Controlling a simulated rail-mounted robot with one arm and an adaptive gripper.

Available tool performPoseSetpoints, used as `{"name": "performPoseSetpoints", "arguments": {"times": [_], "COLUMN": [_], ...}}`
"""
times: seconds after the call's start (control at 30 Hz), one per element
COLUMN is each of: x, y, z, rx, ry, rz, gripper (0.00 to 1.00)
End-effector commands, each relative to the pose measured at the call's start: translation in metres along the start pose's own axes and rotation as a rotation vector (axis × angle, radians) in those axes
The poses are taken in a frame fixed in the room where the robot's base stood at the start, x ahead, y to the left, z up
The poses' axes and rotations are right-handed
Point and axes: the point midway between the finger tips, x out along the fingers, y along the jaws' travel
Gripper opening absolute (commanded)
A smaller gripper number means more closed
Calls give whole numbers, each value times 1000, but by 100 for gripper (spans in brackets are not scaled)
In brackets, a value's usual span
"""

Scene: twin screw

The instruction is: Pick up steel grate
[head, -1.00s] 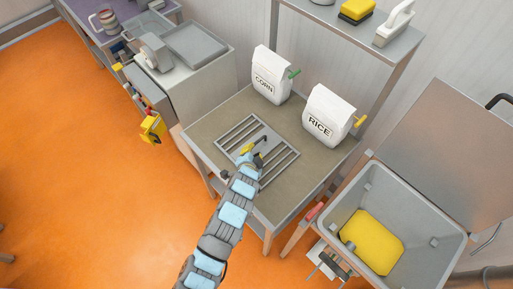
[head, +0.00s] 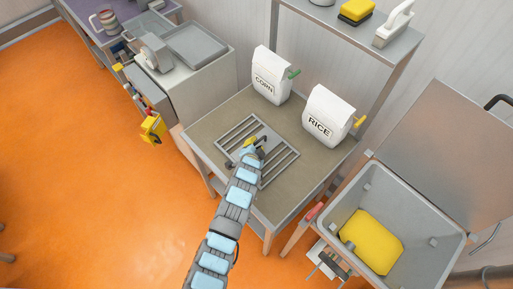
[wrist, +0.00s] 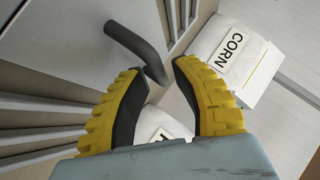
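The steel grate (head: 280,165) lies flat on the work table, with several parallel slats and a plain middle plate. In the wrist view the grate (wrist: 60,55) fills the left side, and its dark bent handle (wrist: 135,45) rises from the plate. My gripper (head: 258,145) is over the middle of the grate in the head view and hides part of it and most of the handle. In the wrist view my gripper (wrist: 160,68) has its yellow-and-black fingers apart, with the handle's end close to the gap between the tips. I cannot tell whether they touch it.
A corn bag (head: 270,75) and a rice bag (head: 327,115) stand on the table (head: 215,115) behind the grate. A grey bin (head: 440,240) with a yellow item (head: 371,242) inside is at the right. A shelf (head: 345,20) is above the bags.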

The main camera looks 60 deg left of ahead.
Motion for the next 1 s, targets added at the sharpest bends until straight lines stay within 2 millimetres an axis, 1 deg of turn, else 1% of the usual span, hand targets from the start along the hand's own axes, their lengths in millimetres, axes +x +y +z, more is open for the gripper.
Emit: {"name": "performPoseSetpoints", "arguments": {"times": [0.1, 0.2, 0.47, 0.5, 0.6, 1.0], "x": [11, 16, 18, 18, 18, 18], "y": [0, 0, 1, 1, 1, 0], "z": [0, 1, 1, 1, 1, 0], "rx": [-1, 0, 1, 1, 1, 1], "ry": [-1, -2, -2, -2, -1, -1], "rz": [1, 1, 1, 1, 1, 1], "gripper": [28, 28, 28, 26, 0, 0]}}
